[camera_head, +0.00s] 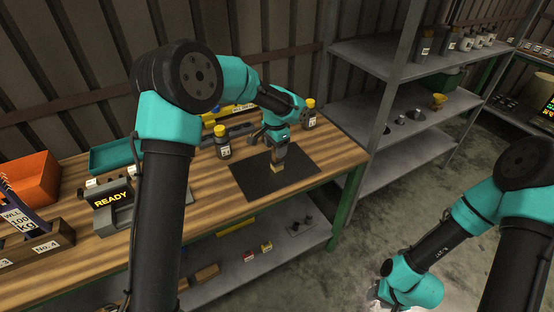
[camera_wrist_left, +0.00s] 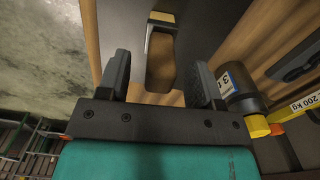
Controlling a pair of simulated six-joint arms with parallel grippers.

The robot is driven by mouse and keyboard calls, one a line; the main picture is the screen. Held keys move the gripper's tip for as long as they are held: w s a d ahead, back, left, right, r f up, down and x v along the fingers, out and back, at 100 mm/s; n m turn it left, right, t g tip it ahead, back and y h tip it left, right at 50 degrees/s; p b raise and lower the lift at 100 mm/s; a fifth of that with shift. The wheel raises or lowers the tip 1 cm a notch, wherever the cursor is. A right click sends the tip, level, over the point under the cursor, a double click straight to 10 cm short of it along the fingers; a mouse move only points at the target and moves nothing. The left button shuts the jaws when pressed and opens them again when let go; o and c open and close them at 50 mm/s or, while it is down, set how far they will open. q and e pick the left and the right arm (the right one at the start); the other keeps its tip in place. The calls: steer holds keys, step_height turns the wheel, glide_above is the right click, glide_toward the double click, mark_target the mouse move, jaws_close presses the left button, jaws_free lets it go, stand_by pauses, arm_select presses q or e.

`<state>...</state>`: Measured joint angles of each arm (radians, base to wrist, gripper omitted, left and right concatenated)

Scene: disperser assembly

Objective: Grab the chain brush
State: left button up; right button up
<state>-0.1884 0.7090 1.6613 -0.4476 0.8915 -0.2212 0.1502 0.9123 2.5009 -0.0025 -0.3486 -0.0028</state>
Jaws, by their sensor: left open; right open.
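The brush (camera_wrist_left: 161,62) is a brown block with a pale metal band and a yellowish end (camera_wrist_left: 162,17). In the head view its yellowish end (camera_head: 277,171) shows low over the dark mat (camera_head: 250,182) on the wooden bench. My left gripper (camera_head: 279,154) is just above it, pointing down. In the left wrist view the open fingers of my left gripper (camera_wrist_left: 160,82) stand either side of the brown part, with a visible gap on both sides. My right arm hangs at the lower right of the head view; its fingers are not visible.
A yellow-capped dark jar (camera_head: 222,142) stands left of the mat, and another (camera_head: 309,113) behind it on the right. A READY-labelled device (camera_head: 112,205), a teal tray (camera_head: 112,155) and an orange bin (camera_head: 30,178) are further left. Metal shelves (camera_head: 420,135) stand right.

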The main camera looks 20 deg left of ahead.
mark_target(276, 164)
arm_select(q)
steer(key=shift+f, duration=1.45)
steer(key=c, duration=1.1)
